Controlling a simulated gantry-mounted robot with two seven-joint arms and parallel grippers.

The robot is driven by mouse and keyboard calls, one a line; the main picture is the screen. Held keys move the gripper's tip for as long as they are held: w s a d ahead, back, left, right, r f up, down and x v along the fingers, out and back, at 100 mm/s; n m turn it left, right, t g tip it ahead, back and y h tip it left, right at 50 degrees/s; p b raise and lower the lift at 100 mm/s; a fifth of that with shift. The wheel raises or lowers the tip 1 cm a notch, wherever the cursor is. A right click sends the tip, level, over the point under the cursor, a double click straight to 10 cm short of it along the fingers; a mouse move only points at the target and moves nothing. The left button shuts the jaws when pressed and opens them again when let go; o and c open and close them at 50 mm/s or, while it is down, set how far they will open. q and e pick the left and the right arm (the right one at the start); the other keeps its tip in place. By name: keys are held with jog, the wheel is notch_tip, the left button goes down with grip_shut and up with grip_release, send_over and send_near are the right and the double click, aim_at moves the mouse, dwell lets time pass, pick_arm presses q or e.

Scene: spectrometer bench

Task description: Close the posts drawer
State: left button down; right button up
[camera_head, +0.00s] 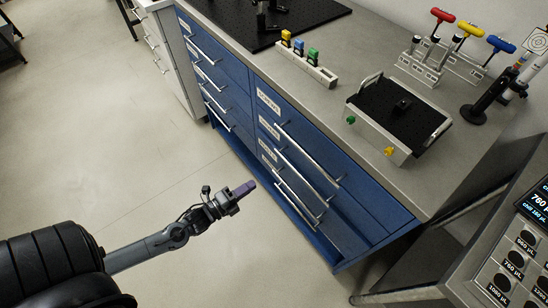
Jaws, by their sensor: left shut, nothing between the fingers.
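A blue cabinet (225,72) under the bench holds two columns of drawers with long metal handles. The white drawer labels are too small to read, so I cannot tell for certain which drawer is the posts drawer. In the right column, a lower drawer front (345,236) appears to stand out a little from the cabinet face. My left gripper (246,189) is shut and empty. It is over the floor in front of the cabinet, to the left of the right column's lower handles, apparently apart from them. My right gripper is not in view.
On the grey benchtop are a black board (262,40), a rack of small coloured pieces (318,72), a handled tray (408,152) and drivers with red, yellow and blue handles. A panel with a screen (538,208) is at lower right. The floor (90,130) left of the cabinet is clear.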

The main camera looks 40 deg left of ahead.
aim_at(279, 178)
pick_arm(q)
jog(key=w+d+b, duration=0.1)
jog(key=w, duration=0.3)
jog(key=w+b, duration=0.2)
jog(key=w, duration=0.2)
jog(key=w+d+b, duration=0.1)
jog(key=w, duration=0.2)
jog(key=shift+w+d+f, duration=0.3)
jog(key=shift+w+d, duration=0.05)
jog(key=shift+w, duration=0.05)
jog(key=shift+w+r+b, duration=0.1)
jog(key=shift+w+b, duration=0.3)
jog(key=shift+w, duration=0.25)
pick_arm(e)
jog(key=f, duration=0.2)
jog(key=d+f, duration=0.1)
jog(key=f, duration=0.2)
pick_arm(q)
jog(key=shift+a, duration=0.1)
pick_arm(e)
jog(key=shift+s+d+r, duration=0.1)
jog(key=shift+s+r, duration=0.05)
